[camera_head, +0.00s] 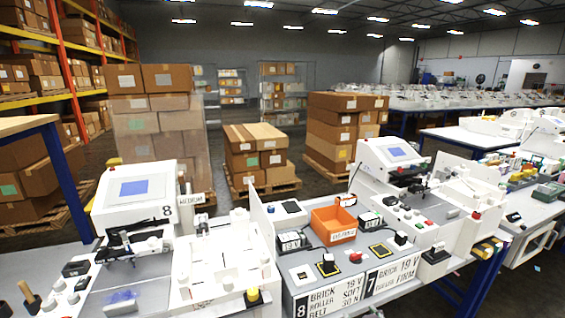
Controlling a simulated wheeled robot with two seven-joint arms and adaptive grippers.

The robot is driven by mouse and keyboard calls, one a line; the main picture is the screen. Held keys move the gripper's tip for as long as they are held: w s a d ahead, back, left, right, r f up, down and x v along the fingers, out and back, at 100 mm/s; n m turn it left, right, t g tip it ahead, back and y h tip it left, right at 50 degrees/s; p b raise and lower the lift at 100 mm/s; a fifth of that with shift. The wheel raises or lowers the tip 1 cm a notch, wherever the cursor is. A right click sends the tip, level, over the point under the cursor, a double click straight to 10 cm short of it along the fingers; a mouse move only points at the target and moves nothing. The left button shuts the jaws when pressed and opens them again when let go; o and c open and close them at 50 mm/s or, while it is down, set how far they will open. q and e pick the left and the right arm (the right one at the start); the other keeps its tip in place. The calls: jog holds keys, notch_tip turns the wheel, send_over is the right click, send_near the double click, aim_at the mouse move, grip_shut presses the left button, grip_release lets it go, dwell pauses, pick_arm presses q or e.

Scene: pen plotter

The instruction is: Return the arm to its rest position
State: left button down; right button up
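Neither of my grippers is in view, and no part of my arms can be made out for certain. A white plotter station marked 8 with a blue screen (134,188) stands at the left of the bench. A black jointed mechanism (138,243) sits in front of its screen; its details are too small to tell. A similar white station with a screen (396,152) stands to the right, with a dark mechanism (412,184) below its screen.
Between the stations are an orange bin (334,225), a red button (355,258) and several small black blocks. Stacked cartons (257,160) stand behind the bench.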

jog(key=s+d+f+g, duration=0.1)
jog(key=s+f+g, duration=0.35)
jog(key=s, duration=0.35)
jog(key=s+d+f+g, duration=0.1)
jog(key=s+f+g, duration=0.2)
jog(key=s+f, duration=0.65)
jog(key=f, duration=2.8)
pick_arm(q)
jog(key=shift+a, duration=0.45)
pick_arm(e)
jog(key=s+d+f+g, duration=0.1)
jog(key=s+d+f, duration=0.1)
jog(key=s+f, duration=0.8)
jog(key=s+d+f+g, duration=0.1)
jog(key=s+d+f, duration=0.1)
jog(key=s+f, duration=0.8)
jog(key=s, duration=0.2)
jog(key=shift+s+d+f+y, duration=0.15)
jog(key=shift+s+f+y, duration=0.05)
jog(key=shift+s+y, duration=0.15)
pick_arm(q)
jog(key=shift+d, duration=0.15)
